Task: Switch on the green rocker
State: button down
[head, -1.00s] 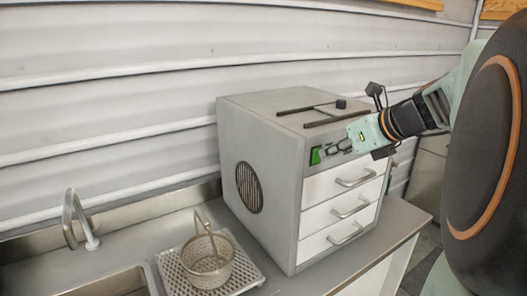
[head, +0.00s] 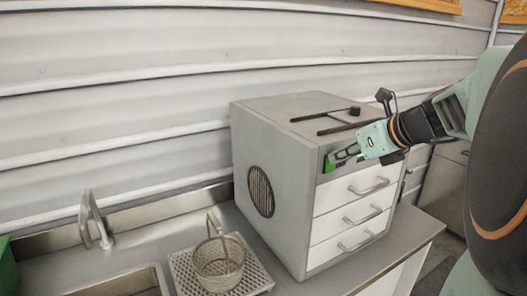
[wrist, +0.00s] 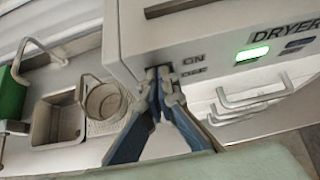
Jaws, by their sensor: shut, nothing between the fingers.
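The green rocker (head: 328,166) sits at the left end of the front panel of the grey dryer cabinet (head: 262,140). My gripper (head: 338,157) is shut and empty, its fingertips at the rocker and covering part of it in the head view. In the wrist view my fingertips (wrist: 163,74) are against or very close to the panel, just left of the ON and OFF labels (wrist: 194,65). They hide most of the rocker there, so its tilt and exact contact cannot be told. A green indicator (wrist: 253,54) glows beside the word DRYER.
White drawers with handles (head: 361,213) lie below the panel. Dark rails (head: 335,118) stand on the cabinet top. A wire basket (head: 219,266) on a drain tray, a tap (head: 95,222) and a sink are to the left.

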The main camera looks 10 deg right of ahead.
jog(key=shift+r+p, duration=0.8)
jog(key=shift+p, duration=0.05)
